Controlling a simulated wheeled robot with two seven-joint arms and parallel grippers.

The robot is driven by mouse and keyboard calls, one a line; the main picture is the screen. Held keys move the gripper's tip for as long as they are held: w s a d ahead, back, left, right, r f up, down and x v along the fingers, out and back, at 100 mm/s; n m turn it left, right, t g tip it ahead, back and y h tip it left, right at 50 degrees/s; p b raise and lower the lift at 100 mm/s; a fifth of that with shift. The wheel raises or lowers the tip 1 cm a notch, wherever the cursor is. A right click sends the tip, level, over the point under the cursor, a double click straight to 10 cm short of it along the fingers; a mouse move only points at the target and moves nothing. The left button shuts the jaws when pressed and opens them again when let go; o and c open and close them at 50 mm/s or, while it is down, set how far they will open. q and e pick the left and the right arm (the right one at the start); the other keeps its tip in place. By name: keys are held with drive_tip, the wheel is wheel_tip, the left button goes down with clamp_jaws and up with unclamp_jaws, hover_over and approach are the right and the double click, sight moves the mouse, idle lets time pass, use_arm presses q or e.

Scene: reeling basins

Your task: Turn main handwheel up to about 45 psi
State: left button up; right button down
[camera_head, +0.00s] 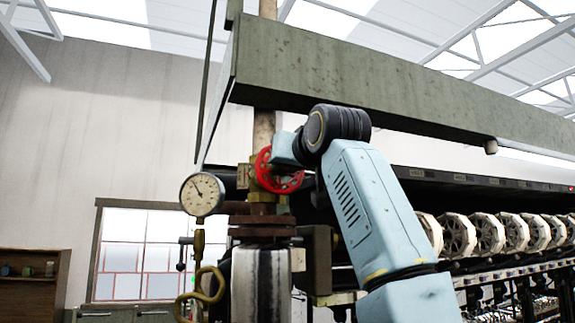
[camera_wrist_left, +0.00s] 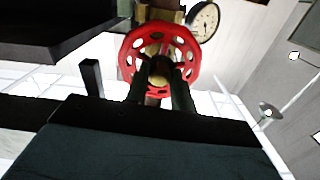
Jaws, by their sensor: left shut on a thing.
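The red main handwheel (camera_head: 279,172) sits on a brass valve on the vertical pipe, in the middle of the head view. In the left wrist view the handwheel (camera_wrist_left: 127,53) faces me, with my left gripper (camera_wrist_left: 160,84) at its centre. The two dark fingers stand on either side of the hub, shut on the handwheel. In the head view my left arm partly covers the wheel, and the fingertips are hidden. The round pressure gauge (camera_head: 202,194) is left of the wheel; its needle points to the upper left, its numbers too small to read. My right gripper is out of view.
A long grey-green beam (camera_head: 360,80) runs above the wheel. A rusty flange (camera_head: 262,232) and metal cylinder (camera_head: 260,285) stand below it. A hooked brass pipe (camera_head: 203,292) hangs under the gauge. A row of reels (camera_head: 460,236) fills the right side.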

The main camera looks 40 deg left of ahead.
use_arm(q)
drive_tip(key=o, duration=0.8)
drive_tip(key=shift+s+a, duration=0.1)
drive_tip(key=shift+o, duration=0.2)
drive_tip(key=b+v, duration=0.2)
drive_tip(key=v, duration=0.5)
drive_tip(key=shift+f, duration=0.1)
